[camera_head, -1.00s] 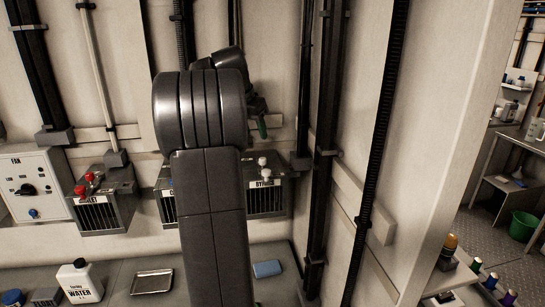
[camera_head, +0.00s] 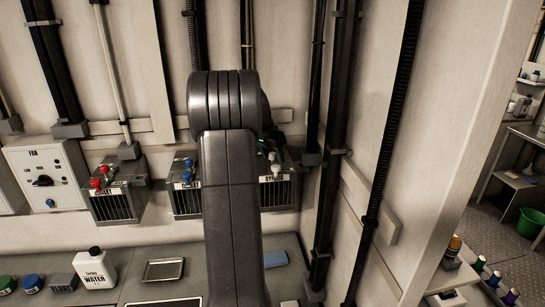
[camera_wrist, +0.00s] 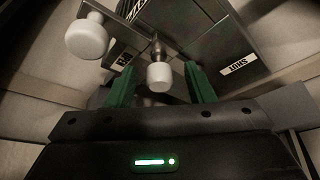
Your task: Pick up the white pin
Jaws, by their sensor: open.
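Two white pins with round heads show in the wrist view. One white pin (camera_wrist: 159,76) stands on a metal stem between the two green fingers of my gripper (camera_wrist: 161,72). The other white pin (camera_wrist: 86,38) is up and left, outside the fingers. My gripper is open, with a finger on either side of the nearer pin; I cannot tell if either touches it. In the head view the white pins (camera_head: 276,169) sit on top of the right-hand grilled box (camera_head: 277,193), and my arm hides most of the gripper.
Blue pins (camera_head: 187,170) stand on the box section left of my arm. Red pins (camera_head: 98,177) top another grilled box further left. A fan panel (camera_head: 45,175), a water bottle (camera_head: 95,268) and a metal tray (camera_head: 164,270) are at the left. Dark vertical pipes (camera_head: 335,130) stand close on the right.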

